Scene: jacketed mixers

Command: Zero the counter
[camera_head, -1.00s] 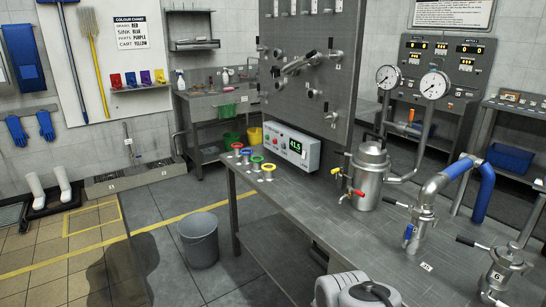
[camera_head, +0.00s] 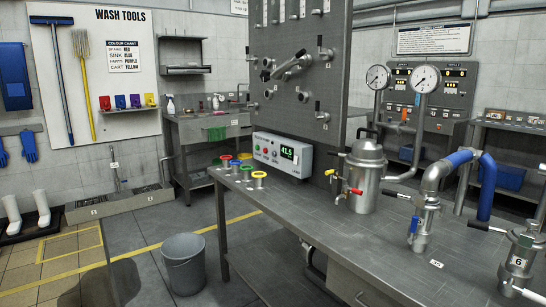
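The counter is a pale grey box (camera_head: 304,163) at the back edge of the steel bench, in front of the tall grey panel.
The steel bench (camera_head: 300,217) carries several coloured rings (camera_head: 259,175) on its left end. A jacketed metal vessel (camera_head: 364,178) with gauges stands right of the counter, and pipework with valves (camera_head: 424,225) further right. A grey bucket (camera_head: 184,265) stands on the floor left of the bench.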

